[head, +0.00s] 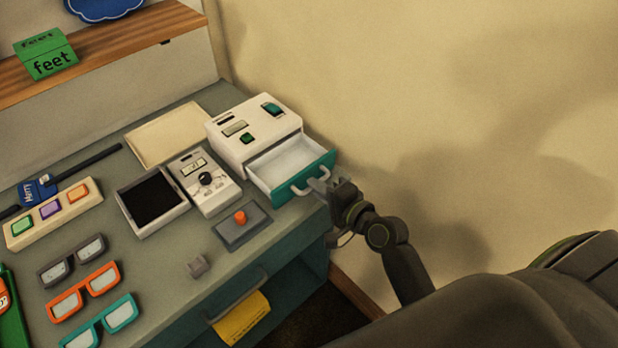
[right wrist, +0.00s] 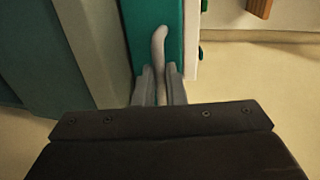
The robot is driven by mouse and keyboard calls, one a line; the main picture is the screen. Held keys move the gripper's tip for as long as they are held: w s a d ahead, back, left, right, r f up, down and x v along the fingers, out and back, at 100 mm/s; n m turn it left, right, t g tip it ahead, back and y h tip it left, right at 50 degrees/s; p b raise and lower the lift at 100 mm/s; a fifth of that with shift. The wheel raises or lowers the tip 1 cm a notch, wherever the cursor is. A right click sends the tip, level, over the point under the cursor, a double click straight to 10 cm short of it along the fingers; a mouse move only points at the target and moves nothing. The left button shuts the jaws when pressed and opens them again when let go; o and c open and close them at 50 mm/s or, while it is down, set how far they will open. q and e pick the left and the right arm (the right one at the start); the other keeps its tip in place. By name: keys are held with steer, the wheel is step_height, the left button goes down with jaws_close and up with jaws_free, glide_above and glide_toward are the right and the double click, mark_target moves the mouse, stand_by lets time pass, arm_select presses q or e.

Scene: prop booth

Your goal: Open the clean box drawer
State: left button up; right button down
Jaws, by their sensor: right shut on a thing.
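The clean box (head: 250,127) is a white case with dark green details on top, at the back right of the counter. Its drawer (head: 290,158) is pulled out, with a teal front (head: 311,176) and a pale, empty-looking inside. My right gripper (head: 325,189) is at the drawer front, shut on the grey curved handle (head: 303,188). In the right wrist view, the handle (right wrist: 159,45) runs between the two fingers (right wrist: 160,85) against the teal front. My left gripper is not in view.
Several colored glasses (head: 84,291) lie at the front left. The wall (head: 420,70) is close on the right. A lower handle (head: 236,294) sticks out below the counter edge.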

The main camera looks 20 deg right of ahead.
steer(key=c, duration=1.5)
jaws_free()
steer(key=shift+b+v, duration=1.15)
steer(key=shift+v, duration=7.5)
